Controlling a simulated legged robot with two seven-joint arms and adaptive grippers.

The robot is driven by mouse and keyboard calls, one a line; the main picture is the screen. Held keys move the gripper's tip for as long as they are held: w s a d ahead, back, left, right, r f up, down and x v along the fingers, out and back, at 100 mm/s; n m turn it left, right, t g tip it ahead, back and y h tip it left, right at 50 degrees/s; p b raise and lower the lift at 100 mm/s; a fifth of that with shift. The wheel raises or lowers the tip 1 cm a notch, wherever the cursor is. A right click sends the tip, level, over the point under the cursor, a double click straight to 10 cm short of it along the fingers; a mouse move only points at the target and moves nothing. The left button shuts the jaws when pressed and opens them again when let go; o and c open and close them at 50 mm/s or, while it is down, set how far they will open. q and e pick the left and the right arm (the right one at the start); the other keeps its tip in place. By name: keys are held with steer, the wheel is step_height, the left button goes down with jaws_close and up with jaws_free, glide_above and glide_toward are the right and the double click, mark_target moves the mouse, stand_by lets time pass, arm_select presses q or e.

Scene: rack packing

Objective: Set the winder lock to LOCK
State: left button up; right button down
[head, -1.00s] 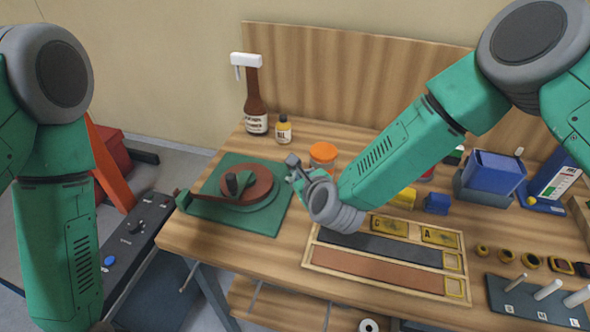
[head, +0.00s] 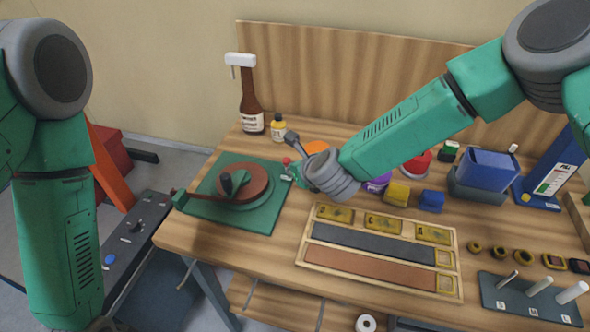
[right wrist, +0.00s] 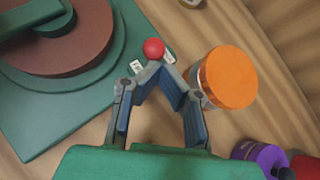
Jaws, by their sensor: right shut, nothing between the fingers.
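The winder is a green base (head: 257,216) with a reddish-brown disc (head: 255,176) and a dark crank knob (head: 227,184). The winder lock's red ball knob (head: 286,160) is at the base's right edge; it also shows in the right wrist view (right wrist: 153,48). Two small white labels flank it, one on the left (right wrist: 137,67) and one on the right (right wrist: 169,57); their words are too small to read. My right gripper (right wrist: 155,67) is shut and empty, its fingertips right by the red knob; contact is unclear. The lever under the knob is hidden. My left gripper is out of view.
An orange-lidded jar (right wrist: 228,78) stands close right of my right gripper. A purple-lidded jar (right wrist: 262,158) is nearer the wrist. A brown bottle (head: 251,111) and a small yellow bottle (head: 278,128) stand behind the winder. A wooden tray (head: 306,249) lies in front.

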steer(key=shift+w+d+r, duration=0.15)
steer(key=shift+w, duration=0.05)
steer(key=shift+w+a+r+b, duration=0.2)
steer(key=shift+w+r+b, duration=0.05)
steer(key=shift+w+b, duration=0.5)
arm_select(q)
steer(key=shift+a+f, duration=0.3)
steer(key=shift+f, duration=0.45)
arm_select(e)
steer(key=shift+w, duration=0.1)
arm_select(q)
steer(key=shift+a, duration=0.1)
arm_select(e)
steer(key=shift+a+r, duration=0.1)
steer(key=shift+r, duration=0.3)
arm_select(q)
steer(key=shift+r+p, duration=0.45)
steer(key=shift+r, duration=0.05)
arm_select(e)
steer(key=shift+d+r, duration=0.25)
steer(key=shift+r, duration=0.2)
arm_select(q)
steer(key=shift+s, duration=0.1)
